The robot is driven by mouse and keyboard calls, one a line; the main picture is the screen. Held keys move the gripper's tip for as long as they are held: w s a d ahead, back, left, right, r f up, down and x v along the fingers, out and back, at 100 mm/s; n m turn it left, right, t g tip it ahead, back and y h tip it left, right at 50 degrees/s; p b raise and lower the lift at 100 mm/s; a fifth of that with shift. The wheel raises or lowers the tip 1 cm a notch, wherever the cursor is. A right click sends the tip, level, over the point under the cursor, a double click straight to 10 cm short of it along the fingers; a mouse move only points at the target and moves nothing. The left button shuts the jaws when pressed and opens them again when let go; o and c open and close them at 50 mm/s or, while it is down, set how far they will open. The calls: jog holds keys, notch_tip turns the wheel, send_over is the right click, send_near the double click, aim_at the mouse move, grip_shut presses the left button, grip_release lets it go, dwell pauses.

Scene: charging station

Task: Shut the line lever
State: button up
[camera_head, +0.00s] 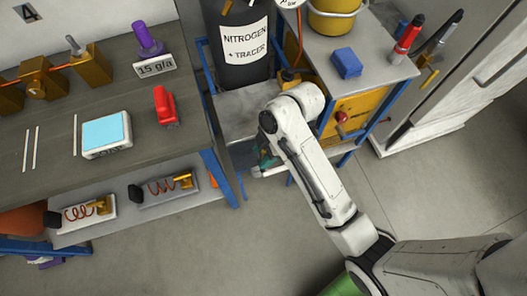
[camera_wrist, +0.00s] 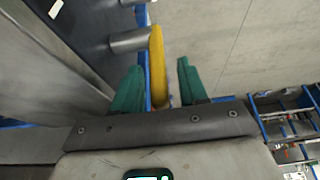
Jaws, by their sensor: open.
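A yellow lever (camera_wrist: 157,50) shows in the wrist view, on the end of a grey round stem (camera_wrist: 128,41). I take it to be the line lever. My gripper (camera_wrist: 160,66) is open, with one green finger on each side of the lever. The lever reaches down between the fingers, nearer the left one; I cannot tell whether it touches either. In the head view my gripper (camera_head: 266,162) is mostly hidden behind my white arm, beside the cylinder stand. I cannot make out the lever there.
A black nitrogen cylinder (camera_head: 243,52) stands on a grey platform (camera_head: 238,118). A cart (camera_head: 377,72) with a yellow front and red knob (camera_head: 341,117) is right of my arm. A workbench (camera_head: 50,140) fills the left. The floor (camera_head: 215,258) in front is clear.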

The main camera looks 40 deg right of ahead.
jog(key=shift+c, duration=0.2)
grip_shut()
dwell(0.5)
